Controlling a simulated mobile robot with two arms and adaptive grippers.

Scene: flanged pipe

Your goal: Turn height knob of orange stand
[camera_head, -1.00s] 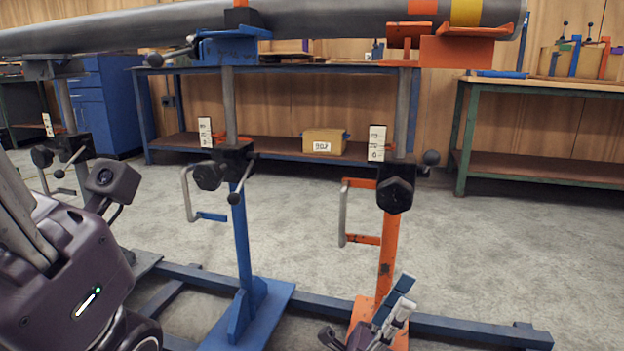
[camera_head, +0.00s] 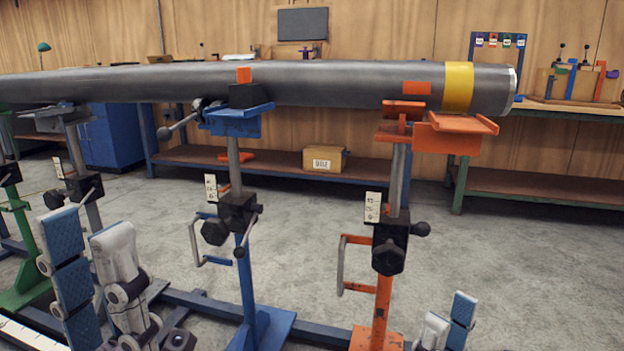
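The orange stand (camera_head: 383,300) stands right of centre, with an orange cradle (camera_head: 436,130) under the grey pipe (camera_head: 330,85). An orange-and-grey crank-shaped handle (camera_head: 341,265) sticks out to the left. My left gripper (camera_head: 88,235) is upright at lower left, its fingers apart and empty, well away from the orange stand. My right gripper (camera_head: 449,308) is at the bottom edge, right of and below the knob. Its fingertips show apart and empty; its base is cut off.
A blue stand (camera_head: 246,290) with similar knobs stands between my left gripper and the orange stand. A green stand (camera_head: 24,250) is at far left. A blue floor rail (camera_head: 205,303) joins the bases. Benches stand behind. Floor right of the orange stand is clear.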

